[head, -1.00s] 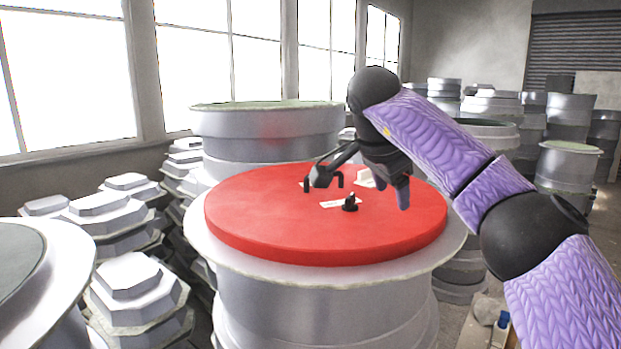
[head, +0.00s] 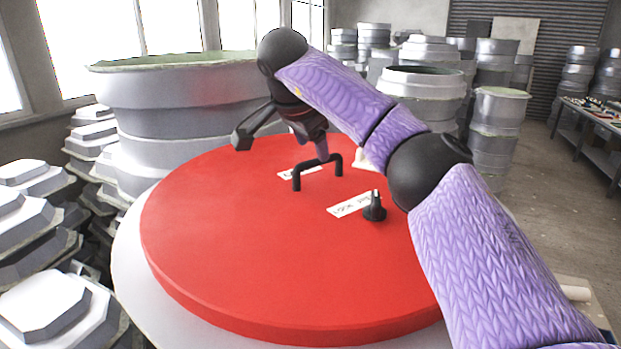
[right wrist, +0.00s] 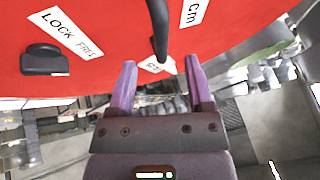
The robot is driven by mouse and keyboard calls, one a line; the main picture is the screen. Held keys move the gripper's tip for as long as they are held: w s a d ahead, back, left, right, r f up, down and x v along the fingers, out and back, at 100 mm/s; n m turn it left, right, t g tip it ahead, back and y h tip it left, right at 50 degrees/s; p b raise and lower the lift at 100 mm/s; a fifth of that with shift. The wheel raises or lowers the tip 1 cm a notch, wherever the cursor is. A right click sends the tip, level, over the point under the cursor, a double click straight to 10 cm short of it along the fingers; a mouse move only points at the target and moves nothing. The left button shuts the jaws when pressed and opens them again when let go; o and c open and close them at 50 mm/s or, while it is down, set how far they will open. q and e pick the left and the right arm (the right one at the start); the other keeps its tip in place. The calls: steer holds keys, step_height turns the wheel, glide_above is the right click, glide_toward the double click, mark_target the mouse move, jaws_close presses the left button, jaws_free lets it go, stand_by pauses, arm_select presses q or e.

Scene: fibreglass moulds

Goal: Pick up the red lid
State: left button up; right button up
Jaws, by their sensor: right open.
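The red lid (head: 230,230) is a large, thick round disc lying flat on a pale grey round mould (head: 135,270). A black U-shaped handle (head: 297,172) stands on its top, and it also shows in the right wrist view (right wrist: 158,25). A black knob (head: 374,210) sits beside a white label on the lid. My right gripper (head: 316,148) is over the far part of the lid, just behind the handle. In the right wrist view its two purple fingers (right wrist: 160,85) are apart and empty, with the handle ahead between their lines. My left gripper is not in view.
A wide grey mould (head: 180,100) stands close behind the lid. Stacked pale moulds (head: 40,230) crowd the left side. More mould stacks (head: 495,125) stand at the back right. A bench (head: 590,125) is at the far right, with open floor before it.

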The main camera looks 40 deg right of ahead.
mark_target(320, 163)
steer(key=p+x, duration=0.2)
steer(key=x, duration=0.4)
steer(key=shift+w+d+r, duration=0.1)
steer(key=shift+w+d, duration=0.05)
steer(key=shift+c, duration=0.5)
jaws_close()
stand_by(0.5)
